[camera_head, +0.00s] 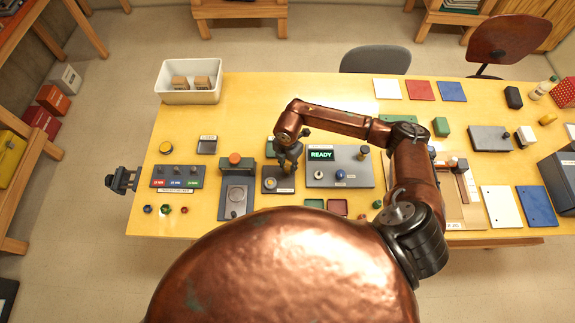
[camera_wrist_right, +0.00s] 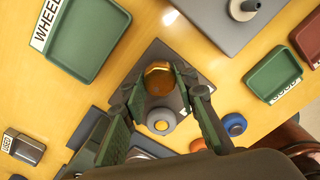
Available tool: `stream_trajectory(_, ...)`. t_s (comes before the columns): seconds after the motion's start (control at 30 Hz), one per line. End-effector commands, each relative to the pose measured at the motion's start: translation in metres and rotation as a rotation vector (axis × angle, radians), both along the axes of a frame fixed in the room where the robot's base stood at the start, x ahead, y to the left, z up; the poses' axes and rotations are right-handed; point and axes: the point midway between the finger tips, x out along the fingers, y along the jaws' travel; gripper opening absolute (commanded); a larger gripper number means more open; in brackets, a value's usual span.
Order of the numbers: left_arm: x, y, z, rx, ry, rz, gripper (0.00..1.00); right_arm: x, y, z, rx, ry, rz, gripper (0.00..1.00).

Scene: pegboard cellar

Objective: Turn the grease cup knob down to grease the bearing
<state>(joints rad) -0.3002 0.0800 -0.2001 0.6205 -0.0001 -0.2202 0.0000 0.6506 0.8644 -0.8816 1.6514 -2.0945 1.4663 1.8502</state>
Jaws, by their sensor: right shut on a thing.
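The grease cup knob is a brass-coloured round cap (camera_wrist_right: 158,76) above a dark square base plate (camera_wrist_right: 152,58), seen in the right wrist view. My right gripper (camera_wrist_right: 161,88) is shut on the knob, with one green-padded finger on each side. A grey round part with a yellow centre (camera_wrist_right: 161,121) sits beside the knob on the same plate.
A grey panel with a READY display (camera_head: 320,155) stands right of the plate. A device with an orange top (camera_head: 235,159) stands left. The table's back left holds a white bin (camera_head: 190,97).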

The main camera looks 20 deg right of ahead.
Motion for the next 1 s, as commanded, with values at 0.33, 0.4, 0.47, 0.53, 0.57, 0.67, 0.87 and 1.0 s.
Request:
stream_trajectory(0.33,0.0,0.0,0.0,0.0,0.0,0.0,0.32,0.0,0.0,-0.001,0.0,0.001,0.0,0.44)
stream_trajectory(0.4,0.0,0.0,0.0,0.0,0.0,0.0,0.32,0.0,0.0,-0.001,0.0,0.001,0.001,0.45)
stream_trajectory(0.47,0.0,0.0,0.0,0.0,0.0,0.0,0.32,0.0,0.0,0.0,0.0,0.0,0.001,0.45)
stream_trajectory(0.53,0.0,0.0,0.0,0.0,0.0,0.0,0.32,0.0,0.0,0.0,0.0,0.0,0.001,0.45)
stream_trajectory(0.57,-0.001,0.001,0.0,0.001,0.001,0.0,0.32,0.0,0.0,0.0,0.0,0.0,0.001,0.45)
stream_trajectory(0.67,-0.002,0.003,0.0,0.003,0.002,0.0,0.32,0.0,0.0,0.003,0.0,-0.001,0.001,0.45)
stream_trajectory(0.87,-0.001,0.001,0.0,0.001,0.001,0.0,0.32,0.001,0.0,0.03,0.0,-0.004,0.002,0.45)
stream_trajectory(1.0,0.0,0.001,0.0,0.001,0.001,0.0,0.32,0.001,-0.001,0.06,-0.002,-0.003,0.002,0.45)
